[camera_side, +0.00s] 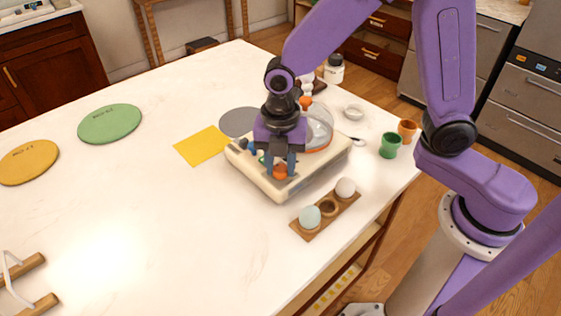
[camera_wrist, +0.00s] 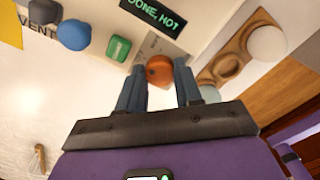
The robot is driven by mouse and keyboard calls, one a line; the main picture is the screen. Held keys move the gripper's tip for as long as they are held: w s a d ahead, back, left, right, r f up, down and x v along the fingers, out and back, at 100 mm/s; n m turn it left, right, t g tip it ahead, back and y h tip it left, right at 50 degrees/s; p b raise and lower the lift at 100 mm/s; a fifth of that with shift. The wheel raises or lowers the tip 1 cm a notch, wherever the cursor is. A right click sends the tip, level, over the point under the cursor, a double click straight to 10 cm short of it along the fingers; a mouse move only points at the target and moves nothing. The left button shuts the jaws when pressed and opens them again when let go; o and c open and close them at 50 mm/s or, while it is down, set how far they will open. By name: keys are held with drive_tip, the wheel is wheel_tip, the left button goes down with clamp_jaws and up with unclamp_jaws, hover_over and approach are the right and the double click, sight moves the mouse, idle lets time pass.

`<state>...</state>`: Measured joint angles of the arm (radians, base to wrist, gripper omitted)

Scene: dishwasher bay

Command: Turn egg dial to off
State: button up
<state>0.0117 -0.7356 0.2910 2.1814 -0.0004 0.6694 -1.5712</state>
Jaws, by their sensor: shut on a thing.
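The egg dial is an orange knob (camera_side: 281,172) on the front of a cream egg cooker (camera_side: 275,188). In the wrist view the orange dial (camera_wrist: 159,71) sits between my two blue fingers, below a dark display (camera_wrist: 153,14) with green text reading "DONE, HOT". My gripper (camera_side: 280,166) points down over the cooker's front and is shut on the dial; it also shows in the wrist view (camera_wrist: 160,68). A green button (camera_wrist: 118,48) and a blue knob (camera_wrist: 73,34) by the word "VENT" lie to the left. The dial's pointer and markings are not readable.
A wooden holder (camera_side: 328,207) with a pale blue egg (camera_side: 309,217) and a white egg (camera_side: 346,187) stands close in front of the cooker. Green (camera_side: 390,146) and orange (camera_side: 407,130) cups stand to the right. A yellow sheet (camera_side: 203,146) lies left; the table's left-centre is clear.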

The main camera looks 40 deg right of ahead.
sight(280, 168)
drive_tip(key=shift+a+r+n, duration=0.1)
drive_tip(key=shift+n, duration=0.3)
drive_tip(key=o, duration=1)
drive_tip(key=shift+o, duration=0.2)
wheel_tip(280, 168, up, 17)
drive_tip(key=shift+r, duration=0.15)
drive_tip(key=s+d+f+m, duration=0.5)
drive_tip(key=s+d+m, duration=0.2)
drive_tip(key=s, duration=0.2)
drive_tip(key=s+d+f+m, duration=0.5)
drive_tip(key=s+d+m, duration=0.2)
drive_tip(key=s, duration=0.3)
drive_tip(key=shift+d+m, duration=0.2)
drive_tip(key=shift+m, duration=0.1)
